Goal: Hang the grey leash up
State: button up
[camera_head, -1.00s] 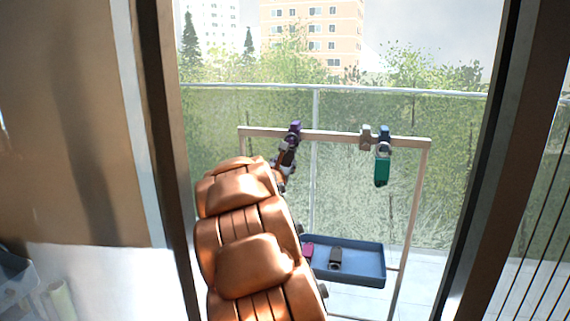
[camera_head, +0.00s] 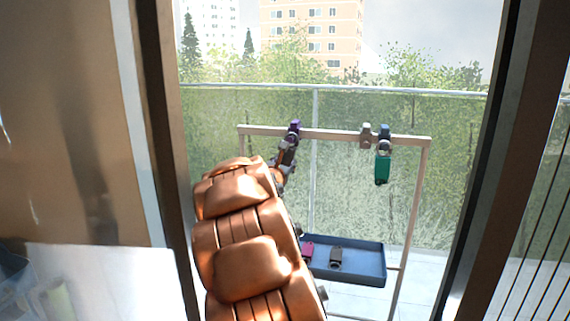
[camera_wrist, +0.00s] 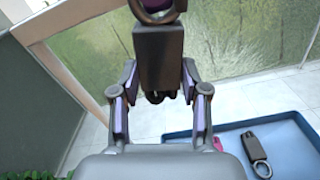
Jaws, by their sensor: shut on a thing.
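My gripper (camera_wrist: 158,95) is shut on a dark grey leash handle (camera_wrist: 160,52), which hangs upright between the fingers. In the head view, my gripper (camera_head: 285,160) is at the left part of the rack, just below the purple peg (camera_head: 295,127). The handle's metal ring (camera_wrist: 154,12) is at the top of the wrist view, with purple peg surface showing inside it. I cannot tell whether the ring rests on the peg. Another dark grey leash (camera_head: 336,257) lies in the blue tray and also shows in the wrist view (camera_wrist: 256,150).
The rack's bar (camera_head: 335,135) also carries a grey peg (camera_head: 366,132), with nothing on it, and a blue peg (camera_head: 384,132) holding a green leash (camera_head: 382,168). A pink leash (camera_head: 307,251) lies in the blue tray (camera_head: 372,276). Door frames (camera_head: 163,130) flank the opening.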

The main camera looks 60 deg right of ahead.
dwell(0.7)
jog(key=o, duration=1.2)
jog(key=shift+o, duration=0.4)
jog(key=shift+o, duration=1.4)
jog(key=shift+s, duration=0.1)
jog(key=shift+a+f+b, duration=0.1)
jog(key=shift+b, duration=0.2)
jog(key=b+v, duration=0.3)
jog(key=v, duration=0.2)
jog(key=shift+s+a, duration=0.25)
jog(key=shift+a, duration=0.1)
